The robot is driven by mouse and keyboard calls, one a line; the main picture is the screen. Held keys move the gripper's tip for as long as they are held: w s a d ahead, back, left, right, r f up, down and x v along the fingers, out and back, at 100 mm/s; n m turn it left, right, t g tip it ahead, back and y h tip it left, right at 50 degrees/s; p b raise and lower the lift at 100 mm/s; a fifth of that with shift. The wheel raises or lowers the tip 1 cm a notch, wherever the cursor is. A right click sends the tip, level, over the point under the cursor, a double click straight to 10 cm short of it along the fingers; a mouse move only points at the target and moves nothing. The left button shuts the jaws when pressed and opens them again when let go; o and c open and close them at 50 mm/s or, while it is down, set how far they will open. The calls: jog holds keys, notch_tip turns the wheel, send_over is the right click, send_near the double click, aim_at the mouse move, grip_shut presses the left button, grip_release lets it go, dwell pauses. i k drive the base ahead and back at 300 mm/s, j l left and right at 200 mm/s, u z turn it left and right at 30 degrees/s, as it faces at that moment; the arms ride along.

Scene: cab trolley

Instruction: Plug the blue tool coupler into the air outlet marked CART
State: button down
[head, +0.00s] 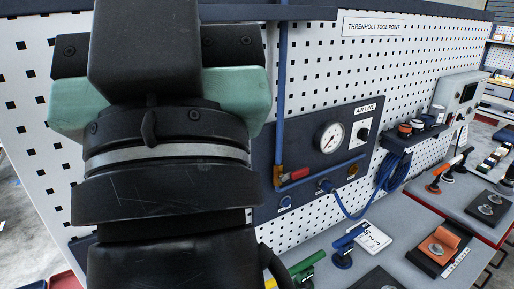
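My gripper (160,108), black with pale teal blocks on both sides, fills the left foreground. Its fingertips cannot be made out, so its opening and anything held are hidden. The dark air panel (300,148), labelled AIR LINE, is right of it on the pegboard. A blue hose (346,208) runs from a blue fitting (325,186) on the panel's lower part to a coil at the right. I cannot tell whether this fitting is the tool coupler. A blue-ringed port (285,202) sits lower left, and a brass fitting (352,170) farther right. No CART marking is readable.
A round gauge (329,138) and a blue pipe (281,80) stand out from the panel. Below, the grey bench (318,243) holds a blue-handled tool (345,247), a green tool (306,265) and a white card (371,238). An orange tool (440,243) lies right.

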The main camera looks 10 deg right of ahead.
aim_at(327, 187)
jog(key=i+l+z, duration=0.1)
jog(key=l, duration=0.35)
jog(key=i+l+z, duration=0.15)
jog(key=l, duration=0.3)
jog(key=i+l+z, duration=0.1)
jog(key=i+l, duration=0.2)
jog(key=i+l+z, duration=0.1)
jog(key=l, duration=0.4)
jog(key=i, duration=0.1)
